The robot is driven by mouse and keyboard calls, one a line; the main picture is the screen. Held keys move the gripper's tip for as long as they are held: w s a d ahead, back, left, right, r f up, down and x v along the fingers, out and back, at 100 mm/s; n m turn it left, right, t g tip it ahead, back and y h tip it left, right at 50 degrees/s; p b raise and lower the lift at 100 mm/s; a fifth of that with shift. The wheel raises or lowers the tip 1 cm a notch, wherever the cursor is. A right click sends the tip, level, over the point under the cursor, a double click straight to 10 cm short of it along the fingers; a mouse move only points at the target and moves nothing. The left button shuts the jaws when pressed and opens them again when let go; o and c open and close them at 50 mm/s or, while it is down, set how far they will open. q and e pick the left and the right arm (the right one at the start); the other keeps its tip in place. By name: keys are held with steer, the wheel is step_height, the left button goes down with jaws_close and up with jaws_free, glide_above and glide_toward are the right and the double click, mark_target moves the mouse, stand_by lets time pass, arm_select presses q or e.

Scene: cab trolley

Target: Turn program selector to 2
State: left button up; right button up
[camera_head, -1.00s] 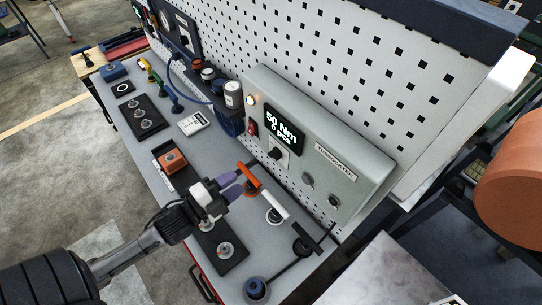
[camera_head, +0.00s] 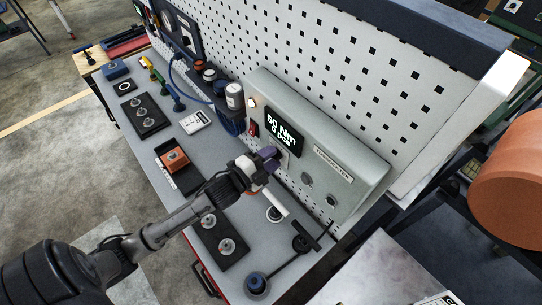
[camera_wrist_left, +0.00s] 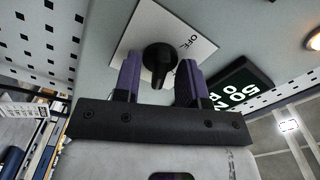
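The program selector is a black knob (camera_wrist_left: 158,60) on a white plate (camera_wrist_left: 190,42) marked "OFF" in the left wrist view. It sits on the front of the grey control box (camera_head: 340,180) under the display (camera_head: 284,130), which reads "50 Nm". In the head view my left gripper (camera_head: 270,158) is in front of the knob and hides it. In the left wrist view the purple fingers of my left gripper (camera_wrist_left: 159,72) are apart, one on each side of the knob, with gaps visible. The knob's pointer position is unclear. My right gripper is not in view.
A red switch (camera_head: 254,129) and a lit lamp (camera_head: 252,102) are left of the display. Two more round fittings (camera_head: 307,180) are to the right. A pegboard (camera_head: 340,70) rises behind.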

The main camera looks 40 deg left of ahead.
arm_select(q)
steer(key=shift+w, duration=0.1)
jaws_close()
stand_by(0.4)
steer(key=shift+n+p, duration=2.8)
steer(key=shift+n, duration=1.8)
